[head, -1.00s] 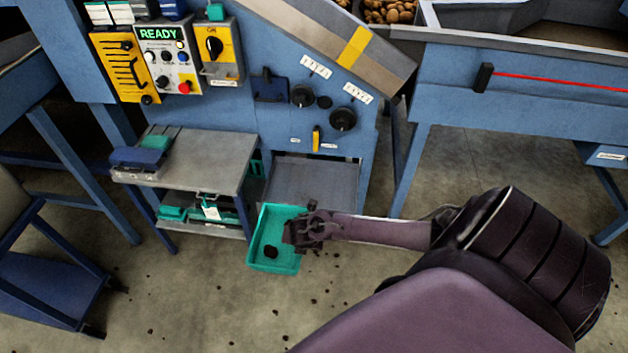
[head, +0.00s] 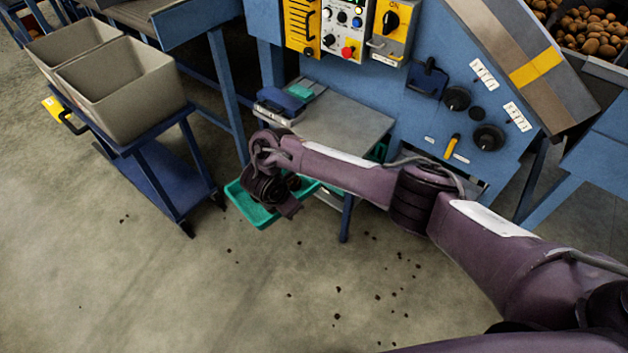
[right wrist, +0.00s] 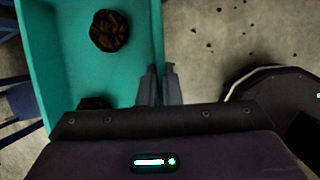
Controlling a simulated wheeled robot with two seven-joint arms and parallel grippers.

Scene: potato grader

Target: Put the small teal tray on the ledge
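The small teal tray (head: 243,203) hangs above the floor at the front left of a grey-topped stand (head: 350,125). My right gripper (head: 288,208) is over the tray, partly hiding it. In the right wrist view, the tray (right wrist: 88,70) fills the left side, with a brown lump inside and another partly hidden. The fingers of my right gripper (right wrist: 160,88) are close together at its right wall, one each side, shut on the rim. I cannot tell for certain which surface is the ledge; the stand's grey top is a flat one. My left gripper is not in view.
A blue case and a teal item (head: 300,92) sit on the stand's back left. A blue cart (head: 160,175) with two grey bins stands left of the tray. The blue machine (head: 420,110) rises behind the stand. Dark crumbs dot the open floor.

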